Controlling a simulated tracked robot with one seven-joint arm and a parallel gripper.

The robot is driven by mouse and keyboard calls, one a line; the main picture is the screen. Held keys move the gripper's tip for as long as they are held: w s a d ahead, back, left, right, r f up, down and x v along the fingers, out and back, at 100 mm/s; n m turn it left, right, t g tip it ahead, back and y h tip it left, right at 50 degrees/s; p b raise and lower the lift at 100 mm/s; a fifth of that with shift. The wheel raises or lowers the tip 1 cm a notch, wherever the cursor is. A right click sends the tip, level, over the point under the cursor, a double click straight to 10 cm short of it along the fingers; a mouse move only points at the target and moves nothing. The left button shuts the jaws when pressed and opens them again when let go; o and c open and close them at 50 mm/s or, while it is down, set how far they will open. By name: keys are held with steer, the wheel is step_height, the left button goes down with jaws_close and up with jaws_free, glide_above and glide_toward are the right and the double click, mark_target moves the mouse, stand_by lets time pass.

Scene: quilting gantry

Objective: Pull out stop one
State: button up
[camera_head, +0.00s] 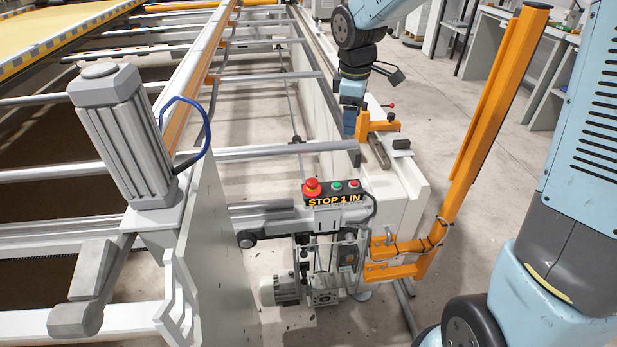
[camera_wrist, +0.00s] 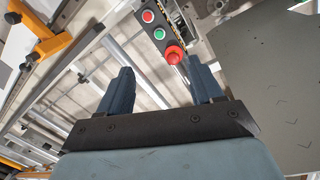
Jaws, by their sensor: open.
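Stop one is a red mushroom button (camera_head: 312,187) on a dark control box (camera_head: 350,198), above a label reading "STOP 1 IN". It also shows in the wrist view (camera_wrist: 174,55), beyond my fingertips and nearer the right finger. My gripper (camera_wrist: 160,68) is open, with two dark blue fingers spread apart and nothing between them that I can see touching. In the head view my gripper (camera_head: 350,122) hangs behind and above the box, beside an orange bracket. The button is apart from the fingers as far as I can tell.
A green button (camera_head: 337,185) and a smaller red button (camera_head: 353,184) sit beside stop one. An orange post (camera_head: 490,120) rises at the right. White rails (camera_head: 270,150) cross behind the box. A grey motor (camera_head: 125,140) with a blue hose stands left.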

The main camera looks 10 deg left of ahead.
mark_target(312, 181)
steer(key=w+a+f+n+g, duration=0.1)
steer(key=w+a+f+n, duration=0.3)
steer(key=a+f, duration=0.55)
steer(key=shift+n, duration=0.4)
steer(key=f, duration=0.4)
steer(key=s+f, duration=0.1)
steer(key=f, duration=0.8)
steer(key=shift+s+f, duration=0.1)
steer(key=shift+s, duration=0.15)
steer(key=c, duration=1.1)
steer(key=shift+r, duration=0.9)
steer(key=shift+c, duration=0.3)
steer(key=o, duration=1.2)
steer(key=shift+c, duration=0.2)
